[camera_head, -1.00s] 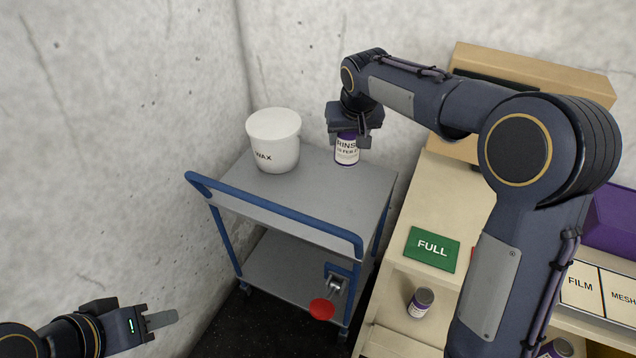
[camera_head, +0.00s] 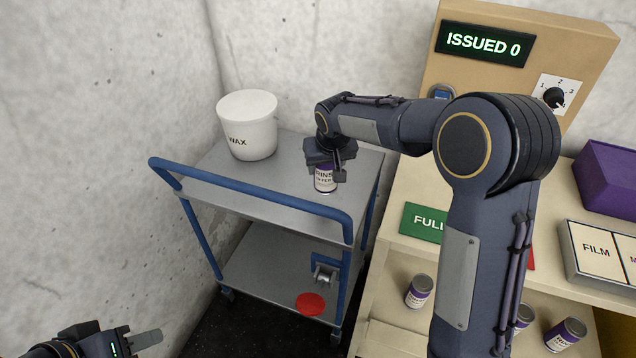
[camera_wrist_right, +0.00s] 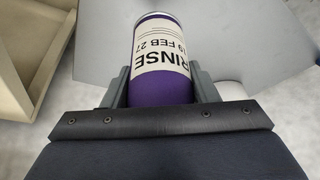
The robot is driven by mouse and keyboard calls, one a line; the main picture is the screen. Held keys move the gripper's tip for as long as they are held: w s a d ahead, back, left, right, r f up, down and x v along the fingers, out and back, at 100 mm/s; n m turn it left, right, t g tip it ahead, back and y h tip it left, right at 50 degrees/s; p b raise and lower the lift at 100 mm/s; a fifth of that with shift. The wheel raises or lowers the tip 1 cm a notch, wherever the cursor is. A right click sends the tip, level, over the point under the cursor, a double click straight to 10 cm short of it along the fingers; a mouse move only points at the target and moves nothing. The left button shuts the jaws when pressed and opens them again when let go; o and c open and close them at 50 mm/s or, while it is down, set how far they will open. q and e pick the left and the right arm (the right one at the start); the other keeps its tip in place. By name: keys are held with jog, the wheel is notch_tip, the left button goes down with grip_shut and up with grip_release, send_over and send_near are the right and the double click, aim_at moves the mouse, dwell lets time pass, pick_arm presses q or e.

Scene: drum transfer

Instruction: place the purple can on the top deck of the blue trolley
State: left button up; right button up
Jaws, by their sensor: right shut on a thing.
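The purple can (camera_head: 325,178) has a white RINSE label. My right gripper (camera_head: 325,160) is shut on its upper part, and the can is upright over the right part of the top deck (camera_head: 270,185) of the blue trolley (camera_head: 262,200). I cannot tell if its base touches the deck. In the right wrist view the can (camera_wrist_right: 160,60) sits between both fingers (camera_wrist_right: 162,88), label showing. My left gripper (camera_head: 148,340) is at the lower left, away from the trolley, and its jaw opening is unclear.
A white WAX tub (camera_head: 248,125) stands on the deck's back left. The trolley's blue handle rail (camera_head: 255,203) runs along the near side, with a red disc (camera_head: 310,304) below. A counter (camera_head: 400,255) with a green FULL sign (camera_head: 423,222) and several similar cans stands right. Deck space is free left of the can.

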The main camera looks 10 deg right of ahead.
aim_at(326, 183)
jog(key=shift+f, duration=3.05)
jog(key=shift+f, duration=0.15)
jog(key=o, duration=1.2)
